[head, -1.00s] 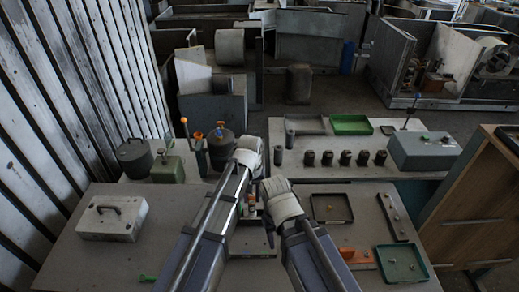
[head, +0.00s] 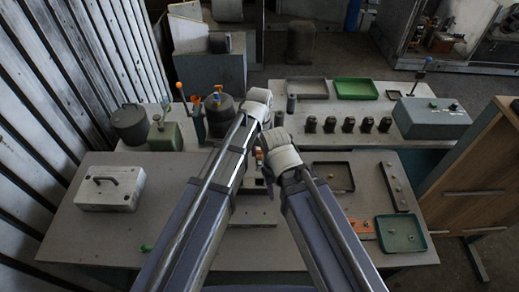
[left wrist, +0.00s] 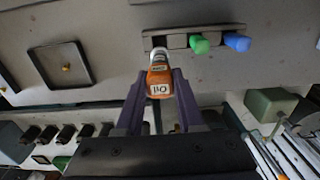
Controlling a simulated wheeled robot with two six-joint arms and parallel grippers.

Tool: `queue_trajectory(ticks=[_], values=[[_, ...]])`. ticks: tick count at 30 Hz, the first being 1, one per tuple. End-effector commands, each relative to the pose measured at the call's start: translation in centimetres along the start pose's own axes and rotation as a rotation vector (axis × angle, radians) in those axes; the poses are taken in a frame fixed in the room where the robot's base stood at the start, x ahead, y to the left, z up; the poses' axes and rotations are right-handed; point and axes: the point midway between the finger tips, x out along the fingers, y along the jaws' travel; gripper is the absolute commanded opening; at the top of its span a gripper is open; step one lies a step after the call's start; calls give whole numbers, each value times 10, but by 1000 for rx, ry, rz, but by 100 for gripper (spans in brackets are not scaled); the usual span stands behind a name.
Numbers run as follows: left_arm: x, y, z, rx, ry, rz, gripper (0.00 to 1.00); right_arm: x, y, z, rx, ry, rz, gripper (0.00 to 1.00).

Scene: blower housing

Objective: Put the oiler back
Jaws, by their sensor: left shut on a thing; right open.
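The oiler (left wrist: 159,80) is a small orange bottle with a white top and an "OIL" label. My left gripper (left wrist: 158,98) is shut on it, with one finger on each side, in the left wrist view. A narrow holder (left wrist: 180,36) lies just beyond the oiler's top. It has a dark empty-looking opening at its left, then a green piece (left wrist: 200,45) and a blue piece (left wrist: 237,42). In the head view, my left gripper (head: 259,155) is largely hidden by its arm. My right gripper (head: 266,177) is open, close below it in the picture.
A black tray (head: 350,177) lies to the right, with a green tray (head: 422,235) nearer the front. A white case (head: 110,203) is at the left. Several dark cups (head: 348,125) and a grey-green box (head: 431,118) stand on the back table. Bare tabletop lies at left centre.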

Motion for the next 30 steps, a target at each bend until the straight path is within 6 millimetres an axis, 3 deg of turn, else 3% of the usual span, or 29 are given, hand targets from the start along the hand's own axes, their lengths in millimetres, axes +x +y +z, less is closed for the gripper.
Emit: queue_trajectory(ticks=[1,15,30], values=[[10,0,0,0,0,0,0,10,-1,-1,1,0,0,50],[60,0,0,0,0,0,0,60,-5,-4,-4,1,1,50],[65,0,0,0,0,0,0,65,-6,-4,-6,1,2,50]])
